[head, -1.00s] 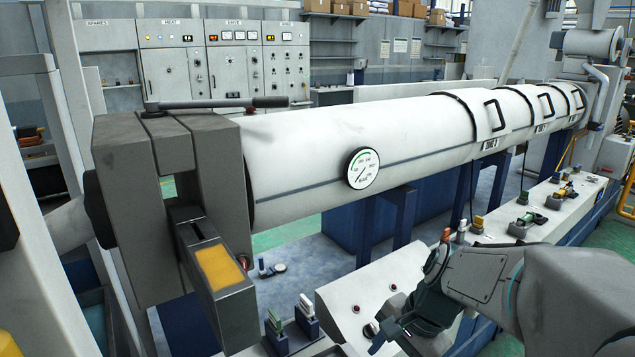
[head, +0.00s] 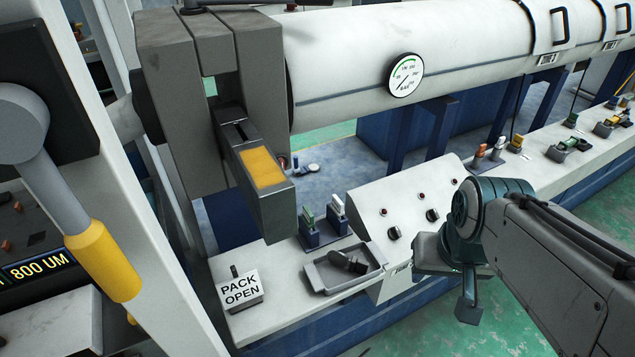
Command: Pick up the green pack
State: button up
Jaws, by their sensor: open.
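My gripper (head: 467,303) hangs at the lower right, beyond the front edge of the ledge and well to the right of the green pack. It is apart from both packs and open, with nothing seen in it. My wrist hides part of it.
A grey tray (head: 318,278) holding a dark part (head: 350,262) sits in front of the holders. A "PACK OPEN" sign (head: 240,289) stands to its left. A sloped control panel (head: 378,221) rises to the right. The grey extruder head (head: 262,205) overhangs the ledge.

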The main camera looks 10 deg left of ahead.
aim_at(307, 216)
jog(key=u, duration=2.25)
jog(key=k, duration=0.65)
jog(key=z, duration=1.15)
jog(key=i, duration=0.8)
